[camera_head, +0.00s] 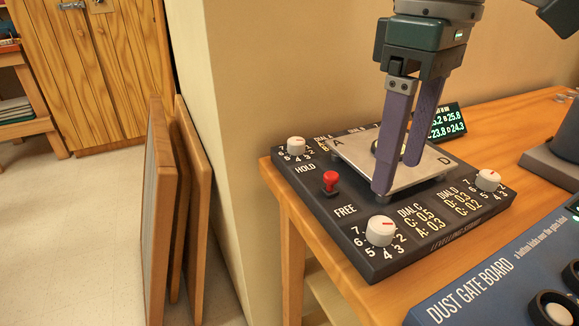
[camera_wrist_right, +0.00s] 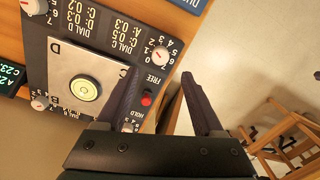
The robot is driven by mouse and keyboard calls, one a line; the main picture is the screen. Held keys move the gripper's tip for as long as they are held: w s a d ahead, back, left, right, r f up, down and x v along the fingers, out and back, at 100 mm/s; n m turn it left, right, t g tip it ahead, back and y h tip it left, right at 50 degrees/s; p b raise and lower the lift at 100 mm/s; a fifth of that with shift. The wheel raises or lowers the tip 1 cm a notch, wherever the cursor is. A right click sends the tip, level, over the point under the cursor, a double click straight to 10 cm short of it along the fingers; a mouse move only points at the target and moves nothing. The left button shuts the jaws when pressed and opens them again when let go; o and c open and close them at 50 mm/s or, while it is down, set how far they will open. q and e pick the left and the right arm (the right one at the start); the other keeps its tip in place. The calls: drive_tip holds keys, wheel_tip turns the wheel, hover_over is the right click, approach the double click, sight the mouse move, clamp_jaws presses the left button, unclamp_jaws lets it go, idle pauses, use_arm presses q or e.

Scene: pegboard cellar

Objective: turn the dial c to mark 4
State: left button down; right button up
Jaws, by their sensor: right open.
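Dial c (camera_head: 380,231) is a white round knob with a red line, at the near corner of the dark levelling stand (camera_head: 350,250). Printed marks ring it, with 4 on its near side. The red line lies on the knob's far side, away from 4; its exact mark is too small to read. Dial c also shows in the wrist view (camera_wrist_right: 160,54), just beyond my fingertips. My right gripper (camera_head: 398,176) is open, its purple fingers above the stand and not touching dial c. It also shows in the wrist view (camera_wrist_right: 159,74) with nothing between the fingers. My left gripper is not in view.
A red-topped lever (camera_head: 331,180) stands between HOLD and FREE. A metal plate (camera_head: 360,151) with a round level (camera_wrist_right: 85,88) is mid-stand. Other knobs sit at the left (camera_head: 296,145) and right (camera_head: 488,180). The blue dust gate board (camera_head: 470,295) is near right.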

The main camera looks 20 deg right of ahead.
sight(383, 224)
wheel_tip(383, 224, down, 8)
drive_tip(key=shift+s+a+f+b, duration=0.1)
drive_tip(key=shift+f+b, duration=0.05)
drive_tip(key=shift+b, duration=0.7)
drive_tip(key=c, duration=0.3)
clamp_jaws()
